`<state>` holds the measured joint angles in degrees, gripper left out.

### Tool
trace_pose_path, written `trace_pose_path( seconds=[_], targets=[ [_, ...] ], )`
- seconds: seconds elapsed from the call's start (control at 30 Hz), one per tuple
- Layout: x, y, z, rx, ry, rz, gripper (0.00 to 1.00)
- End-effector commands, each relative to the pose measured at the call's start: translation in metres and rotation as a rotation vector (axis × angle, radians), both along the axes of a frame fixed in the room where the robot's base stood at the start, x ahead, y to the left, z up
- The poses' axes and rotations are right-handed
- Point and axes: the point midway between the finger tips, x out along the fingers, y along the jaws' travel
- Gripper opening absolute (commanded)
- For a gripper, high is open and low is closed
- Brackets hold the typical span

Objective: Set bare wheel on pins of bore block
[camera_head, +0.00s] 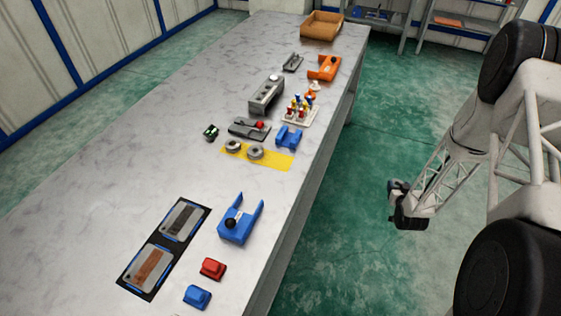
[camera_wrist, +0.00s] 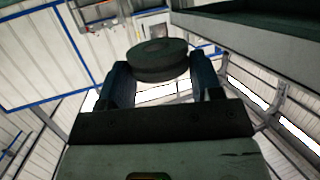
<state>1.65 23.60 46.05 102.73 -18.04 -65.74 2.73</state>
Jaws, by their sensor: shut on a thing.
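My gripper (camera_wrist: 160,80) is shut on a dark round wheel (camera_wrist: 157,62), held between the two fingertips in the wrist view. In the head view my gripper (camera_head: 403,207) hangs over the green floor, right of the table and apart from it; the held wheel is too small to make out there. A long grey block (camera_head: 266,95) with round marks on its top, which may be the bore block, stands in the table's middle. I cannot make out its pins. Two grey round wheels (camera_head: 233,146) (camera_head: 255,153) lie on a yellow mat (camera_head: 280,162).
A blue bracket (camera_head: 236,228), red block (camera_head: 213,268), blue block (camera_head: 197,296) and black tray (camera_head: 133,290) are near the front. A rack of coloured pieces (camera_head: 299,110), blue part (camera_head: 289,137) and orange bracket (camera_head: 323,68) stand along the right edge. The left tabletop (camera_head: 120,150) is clear.

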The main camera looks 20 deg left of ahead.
Motion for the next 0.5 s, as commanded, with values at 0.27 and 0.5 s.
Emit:
trace_pose_path(
  seconds=[0.27,0.5],
  targets=[
    [-0.028,0.084,0.057,0.001,-0.005,0.247,0.25],
    [-0.068,0.152,0.103,0.000,-0.007,0.469,0.25]
  ],
)
